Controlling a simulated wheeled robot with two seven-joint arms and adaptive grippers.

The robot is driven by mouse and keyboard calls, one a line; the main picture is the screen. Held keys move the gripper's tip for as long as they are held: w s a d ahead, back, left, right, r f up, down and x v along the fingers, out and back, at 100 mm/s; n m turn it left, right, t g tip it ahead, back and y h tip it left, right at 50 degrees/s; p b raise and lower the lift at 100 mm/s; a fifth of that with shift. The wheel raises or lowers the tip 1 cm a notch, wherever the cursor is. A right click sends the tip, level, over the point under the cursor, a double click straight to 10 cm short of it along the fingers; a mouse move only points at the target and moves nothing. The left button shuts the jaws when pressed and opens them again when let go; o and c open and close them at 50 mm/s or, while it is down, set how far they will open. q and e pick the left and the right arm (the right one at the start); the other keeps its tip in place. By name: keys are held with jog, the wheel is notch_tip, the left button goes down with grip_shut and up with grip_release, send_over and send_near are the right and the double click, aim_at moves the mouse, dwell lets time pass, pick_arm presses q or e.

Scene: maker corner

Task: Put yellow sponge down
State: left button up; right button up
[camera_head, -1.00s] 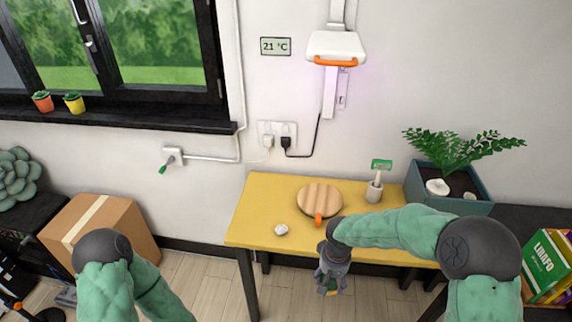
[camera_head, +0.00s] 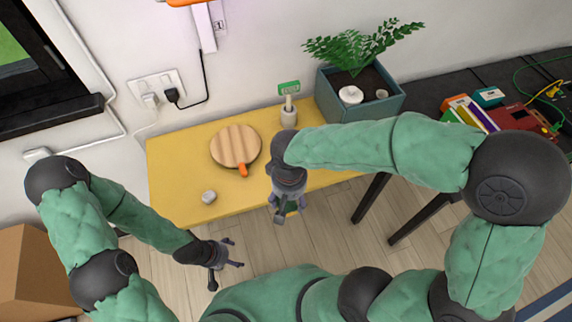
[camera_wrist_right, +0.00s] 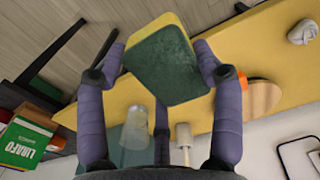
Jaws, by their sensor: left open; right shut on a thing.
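The yellow sponge (camera_wrist_right: 158,63), with a dark green scouring side, is in my right gripper (camera_wrist_right: 160,72) in the right wrist view, pinched between the fingers. In the head view my right gripper (camera_head: 287,208) hangs just off the front edge of the yellow table (camera_head: 175,160), over the floor; only a small greenish part of the sponge (camera_head: 291,207) shows there. My left gripper (camera_head: 236,254) is open and empty, in front of the table and lower left of the right one.
On the table are a round wooden board (camera_head: 235,145) with an orange handle, a small white lump (camera_head: 208,197) and a white holder with a brush (camera_head: 288,115). A blue-grey planter (camera_head: 364,103) stands at the right end.

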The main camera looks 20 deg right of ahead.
jog(key=w+f+b, duration=0.1)
jog(key=w+f, duration=0.2)
jog(key=w, duration=0.1)
jog(key=w+d+f+b, duration=0.1)
jog(key=w+f+b, duration=0.1)
jog(key=w+f, duration=0.1)
jog(key=w+d+f+b, duration=0.1)
jog(key=w+f, duration=0.2)
jog(key=w, duration=0.2)
jog(key=shift+w+d, duration=0.25)
jog(key=shift+w, duration=0.15)
jog(key=shift+w+f+b, duration=0.2)
jog(key=shift+f+b, duration=0.2)
jog(key=shift+f, duration=0.55)
jog(key=shift+w+f+b, duration=0.15)
jog(key=shift+f+b, duration=0.25)
jog(key=shift+f, duration=0.5)
jog(key=shift+f, duration=0.2)
jog(key=o, duration=0.7)
